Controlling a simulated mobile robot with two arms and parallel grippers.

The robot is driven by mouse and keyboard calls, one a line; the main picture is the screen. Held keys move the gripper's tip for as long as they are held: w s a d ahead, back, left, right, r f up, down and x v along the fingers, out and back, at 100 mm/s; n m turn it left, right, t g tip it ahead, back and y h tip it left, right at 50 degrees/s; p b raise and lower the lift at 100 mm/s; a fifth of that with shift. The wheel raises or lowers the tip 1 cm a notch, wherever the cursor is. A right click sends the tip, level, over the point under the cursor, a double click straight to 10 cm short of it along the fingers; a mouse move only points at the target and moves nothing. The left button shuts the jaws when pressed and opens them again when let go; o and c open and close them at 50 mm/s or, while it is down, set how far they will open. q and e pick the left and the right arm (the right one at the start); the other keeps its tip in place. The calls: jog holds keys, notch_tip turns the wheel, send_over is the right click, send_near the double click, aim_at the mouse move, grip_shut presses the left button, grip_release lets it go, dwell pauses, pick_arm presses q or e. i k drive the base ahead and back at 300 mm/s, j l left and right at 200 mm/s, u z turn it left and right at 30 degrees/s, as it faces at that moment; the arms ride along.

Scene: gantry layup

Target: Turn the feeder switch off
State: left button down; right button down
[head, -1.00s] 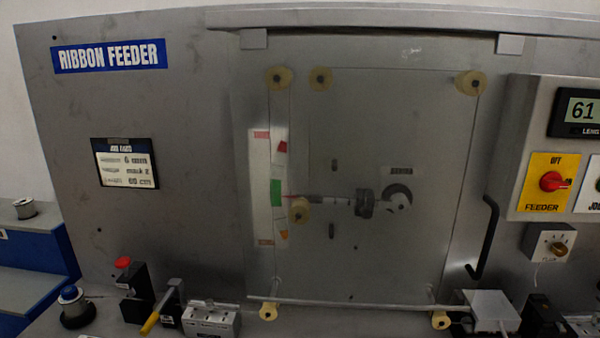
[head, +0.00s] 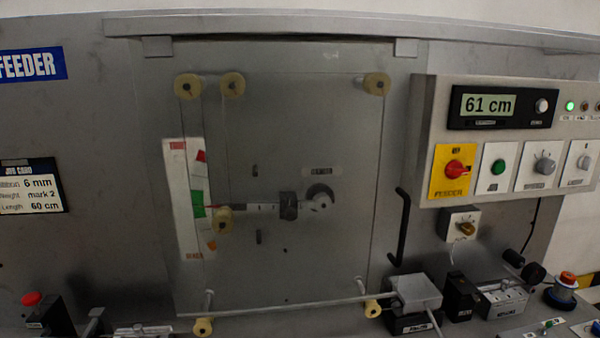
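The feeder switch (head: 455,167) is a red rotary knob on a yellow plate (head: 438,187), at the left end of the control box on the right of the head view. The small lettering around the knob is blurred. Its setting now is too small to tell for certain. The display (head: 488,105) above it reads 61 cm. A green lamp (head: 570,106) glows at the upper right of the box. Neither of my grippers shows in the head view.
Right of the switch are a green button (head: 499,167) and a grey knob (head: 544,164). A small box with a brass-coloured knob (head: 466,229) sits below. A black bent handle (head: 401,228) stands out left of the box. Blocks and a spool (head: 562,288) crowd the bench below.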

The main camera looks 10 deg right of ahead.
aim_at(455, 169)
jog(key=z, duration=1.2)
